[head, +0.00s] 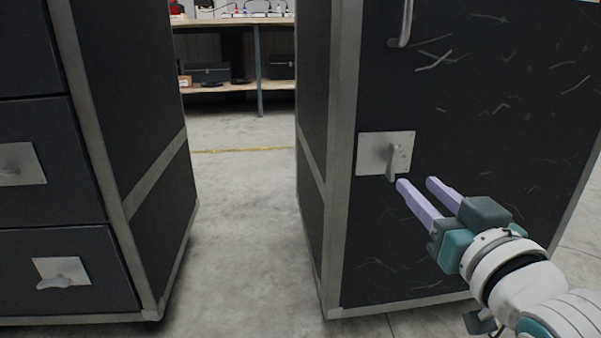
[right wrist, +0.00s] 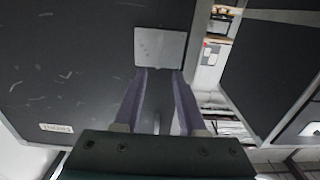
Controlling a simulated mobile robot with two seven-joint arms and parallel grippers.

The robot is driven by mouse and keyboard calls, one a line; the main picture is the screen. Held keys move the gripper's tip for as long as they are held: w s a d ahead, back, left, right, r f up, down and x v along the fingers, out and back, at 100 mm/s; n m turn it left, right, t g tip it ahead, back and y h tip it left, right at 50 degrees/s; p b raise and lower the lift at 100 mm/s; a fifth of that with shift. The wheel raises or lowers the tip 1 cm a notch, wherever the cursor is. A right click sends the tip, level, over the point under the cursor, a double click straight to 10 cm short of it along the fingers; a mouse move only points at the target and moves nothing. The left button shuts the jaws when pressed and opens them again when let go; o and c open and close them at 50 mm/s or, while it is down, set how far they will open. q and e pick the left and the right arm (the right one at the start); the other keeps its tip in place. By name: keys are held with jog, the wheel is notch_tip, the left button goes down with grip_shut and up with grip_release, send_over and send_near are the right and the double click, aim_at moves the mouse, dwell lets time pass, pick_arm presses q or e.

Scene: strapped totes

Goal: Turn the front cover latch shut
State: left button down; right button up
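The front cover latch shows in the head view as a grey metal plate (head: 371,154) with a lever (head: 395,162) hanging roughly downward, on the front of the dark case (head: 460,100) at right. In the right wrist view its plate (right wrist: 160,47) lies just beyond my fingertips; I cannot make out the lever clearly there. My right gripper (head: 417,181) is open, its two lavender fingers apart and pointing at the latch from the lower right. The fingertips appear just below and right of the lever, with nothing seen held. My left gripper is not in view.
A second dark case (head: 160,120) with grey edging stands at left, with latch plates (head: 62,272) on its drawers. A clear strip of concrete floor (head: 245,220) runs between the cases. A workbench (head: 230,87) stands behind. A bar handle (head: 406,22) sits above the latch.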

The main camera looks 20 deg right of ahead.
aim_at(395, 162)
jog(key=b+x, duration=0.4)
jog(key=x, duration=0.4)
jog(key=shift+w+b, duration=0.15)
jog(key=shift+b, duration=0.15)
jog(key=shift+w+d, duration=0.1)
jog(key=shift+w, duration=0.2)
jog(key=shift+c, duration=0.2)
grip_shut()
